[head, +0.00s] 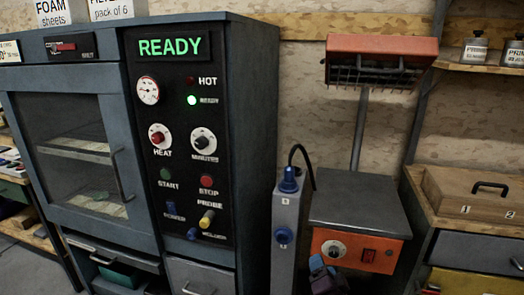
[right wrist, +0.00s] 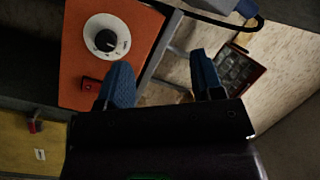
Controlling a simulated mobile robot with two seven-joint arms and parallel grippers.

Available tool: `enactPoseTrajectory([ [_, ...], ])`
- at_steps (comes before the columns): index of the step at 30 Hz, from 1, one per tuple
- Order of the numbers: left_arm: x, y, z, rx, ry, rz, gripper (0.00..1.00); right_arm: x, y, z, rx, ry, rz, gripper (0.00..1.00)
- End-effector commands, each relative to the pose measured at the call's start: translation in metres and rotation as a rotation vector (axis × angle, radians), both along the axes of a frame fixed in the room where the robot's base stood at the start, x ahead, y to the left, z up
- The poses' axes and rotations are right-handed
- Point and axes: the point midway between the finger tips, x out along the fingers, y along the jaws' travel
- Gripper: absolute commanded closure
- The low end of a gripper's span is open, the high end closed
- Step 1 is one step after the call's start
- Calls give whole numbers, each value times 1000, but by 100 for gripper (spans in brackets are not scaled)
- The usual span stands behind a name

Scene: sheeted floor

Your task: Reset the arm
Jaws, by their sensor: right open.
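My right gripper (head: 322,270) shows at the bottom of the head view, in front of the lower left part of the orange box under the grey-topped stand. In the right wrist view my right gripper (right wrist: 163,78) has its two blue fingers apart, with nothing between them. The orange panel (right wrist: 110,45) with a white-ringed black dial (right wrist: 107,38) and a red switch (right wrist: 91,84) lies beyond the fingers, to the left. My left gripper is in neither view.
A dark oven cabinet (head: 262,130) with a lit READY sign (head: 170,47) stands at left. A grey post with blue plugs (head: 285,235) stands between it and the orange-fronted unit (head: 378,250). A wooden box (head: 470,190) sits on the right bench. An orange heater hood (head: 382,46) hangs above.

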Motion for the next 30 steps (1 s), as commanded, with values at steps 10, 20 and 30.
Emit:
enactPoseTrajectory([
  [10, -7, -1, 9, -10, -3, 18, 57, -98, -36, 6, -570, 126, 113, 39],
  [20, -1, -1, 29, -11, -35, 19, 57, -226, -73, -8, -913, 304, 189, 39],
  [30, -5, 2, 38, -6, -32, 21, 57, -351, -95, -36, -985, 478, 263, 39],
])
